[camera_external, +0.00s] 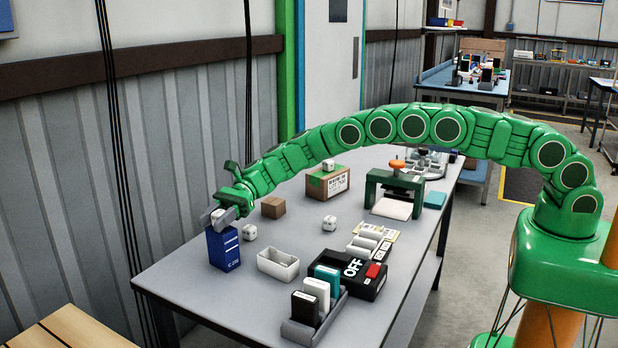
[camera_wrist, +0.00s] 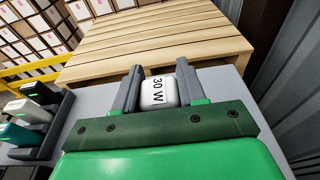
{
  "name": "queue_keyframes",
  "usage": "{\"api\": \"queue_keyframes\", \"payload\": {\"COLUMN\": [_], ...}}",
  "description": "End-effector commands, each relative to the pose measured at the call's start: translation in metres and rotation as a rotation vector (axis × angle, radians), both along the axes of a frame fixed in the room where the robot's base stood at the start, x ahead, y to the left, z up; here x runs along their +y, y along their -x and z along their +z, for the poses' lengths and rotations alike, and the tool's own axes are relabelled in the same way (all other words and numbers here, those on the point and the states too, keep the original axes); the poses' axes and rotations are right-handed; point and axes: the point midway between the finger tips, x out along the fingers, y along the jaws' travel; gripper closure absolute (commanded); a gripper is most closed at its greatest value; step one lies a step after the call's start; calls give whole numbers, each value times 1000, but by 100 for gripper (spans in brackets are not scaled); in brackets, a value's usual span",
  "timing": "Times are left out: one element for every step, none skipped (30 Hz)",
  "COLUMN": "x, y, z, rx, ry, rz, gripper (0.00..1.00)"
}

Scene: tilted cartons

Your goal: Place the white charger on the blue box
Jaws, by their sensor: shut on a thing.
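The white charger (camera_wrist: 158,93), a small rounded cube marked "30 W", is between the two grey fingers of my gripper (camera_wrist: 157,84) in the wrist view. In the external view my gripper (camera_external: 219,217) is at the top of the upright blue box (camera_external: 224,251), at the table's left end. The fingers partly hide the charger there. I cannot tell whether the charger touches the box top. The blue box does not show in the wrist view.
Similar white cubes stand on the table (camera_external: 205,290), one (camera_external: 250,232) just right of the blue box. An open white tray (camera_external: 278,264), a small brown box (camera_external: 272,207) and a black "OFF" box (camera_external: 354,276) are farther right. A wooden pallet (camera_wrist: 150,45) lies beyond the table edge.

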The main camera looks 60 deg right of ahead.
Motion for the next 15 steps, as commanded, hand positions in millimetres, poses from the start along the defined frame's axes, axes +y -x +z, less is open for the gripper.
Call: {"api": "queue_keyframes", "payload": {"x": [0,0,0,0,0,0,0,0,0,0,0,0,0,0,0], "y": [0,0,0,0,0,0,0,0,0,0,0,0,0,0,0], "z": [-4,-5,-5,-5,-5,-5,-4,-5,-5,-5,-6,-7,-7,-8,-8], "rx": [0,-1,-2,-2,-2,-3,-3,-3,-3,-3,-3,-2,-2,-3,-3], "ry": [0,0,0,-1,-1,-1,-1,-1,0,0,0,0,0,0,0], "rz": [0,0,0,0,-1,1,0,0,1,1,0,0,0,1,0], "gripper": [96,96,96,96,96,96,96,96,96,96,96,96,96,96,54]}}
